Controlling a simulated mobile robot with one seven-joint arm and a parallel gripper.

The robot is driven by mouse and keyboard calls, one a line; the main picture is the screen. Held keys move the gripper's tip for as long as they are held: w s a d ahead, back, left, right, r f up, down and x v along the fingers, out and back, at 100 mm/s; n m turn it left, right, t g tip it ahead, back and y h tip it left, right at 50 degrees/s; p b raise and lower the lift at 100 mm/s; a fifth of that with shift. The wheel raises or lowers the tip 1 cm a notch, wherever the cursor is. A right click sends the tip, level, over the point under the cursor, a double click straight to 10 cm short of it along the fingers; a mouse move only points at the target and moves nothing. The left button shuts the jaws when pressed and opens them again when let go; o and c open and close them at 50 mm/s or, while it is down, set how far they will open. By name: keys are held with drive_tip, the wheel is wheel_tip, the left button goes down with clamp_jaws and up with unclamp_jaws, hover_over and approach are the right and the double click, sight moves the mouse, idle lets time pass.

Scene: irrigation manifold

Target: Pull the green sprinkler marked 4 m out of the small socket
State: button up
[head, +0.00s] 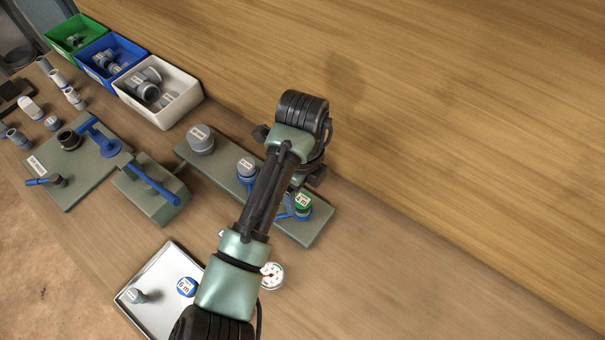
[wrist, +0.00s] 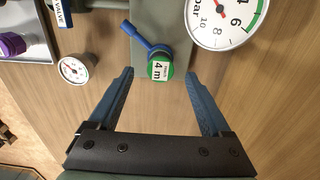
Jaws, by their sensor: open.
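The green sprinkler marked 4 m (head: 303,201) stands near the right end of a grey-green manifold plate (head: 318,232). In the wrist view the sprinkler (wrist: 160,71) shows its green and white top, with a blue lever (wrist: 147,41) beside it. My gripper (wrist: 159,68) is open and empty. Its two blue fingers point toward the plate, with the sprinkler's top between their tips in the picture, apart from both. I cannot tell how far above it they are. The small socket is hidden under the sprinkler. My arm hides part of the plate in the head view.
A gauge (head: 271,275) lies near my arm. Bins stand back left; the bench at right is clear.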

drive_tip(key=shift+f, duration=1.5)
clamp_jaws()
drive_tip(key=c, duration=0.8)
unclamp_jaws()
clamp_jaws()
drive_tip(key=shift+r, duration=0.15)
drive_tip(key=shift+r+p, duration=0.75)
drive_tip(key=shift+p, duration=0.15)
drive_tip(key=shift+r+p, duration=0.35)
